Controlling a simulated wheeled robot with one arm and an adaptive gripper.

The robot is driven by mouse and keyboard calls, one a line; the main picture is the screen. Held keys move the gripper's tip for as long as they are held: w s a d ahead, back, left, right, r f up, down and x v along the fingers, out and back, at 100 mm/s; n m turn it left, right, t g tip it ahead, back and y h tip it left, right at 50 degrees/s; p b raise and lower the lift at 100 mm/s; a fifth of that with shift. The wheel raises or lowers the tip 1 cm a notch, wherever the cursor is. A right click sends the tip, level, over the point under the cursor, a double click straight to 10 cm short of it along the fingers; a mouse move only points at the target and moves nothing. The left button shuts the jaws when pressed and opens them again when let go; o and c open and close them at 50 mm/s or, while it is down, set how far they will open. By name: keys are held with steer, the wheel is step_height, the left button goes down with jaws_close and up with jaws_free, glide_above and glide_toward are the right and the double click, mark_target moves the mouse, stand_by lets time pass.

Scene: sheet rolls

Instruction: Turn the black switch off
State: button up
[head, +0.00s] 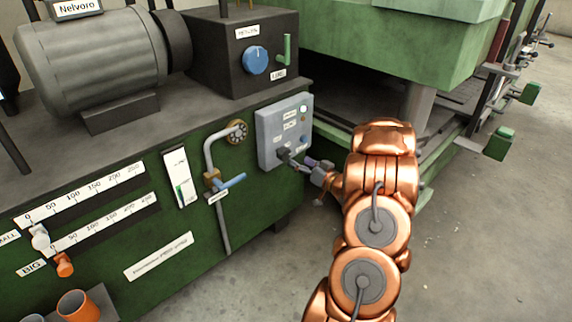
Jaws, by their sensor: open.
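The black switch (284,153) is on the lower left of the face of a grey control box (270,124), which is fixed to the green machine's side. My gripper (297,163) is open, its fingertips close to the switch from the right. I cannot tell whether they touch it. The fingers partly cover the switch, so its exact position is hard to see. The box also carries a pale round lamp or button (303,109), small labels and a small blue part (303,139).
Left of the box are a valve with a blue handle (230,183), a pipe (212,150) and a brass round fitting (237,131). A black box with a blue knob (256,60) and a motor (95,62) stand above. Bare floor (470,235) lies at right.

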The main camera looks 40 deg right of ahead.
mark_target(287, 155)
steer(key=shift+w+f+b, duration=0.15)
steer(key=shift+w+b, duration=0.3)
steer(key=shift+w, duration=1.35)
steer(key=shift+w+f+b, duration=0.1)
steer(key=shift+w+b, duration=0.3)
steer(key=shift+w, duration=1.4)
steer(key=c, duration=1.2)
steer(key=shift+o, duration=0.2)
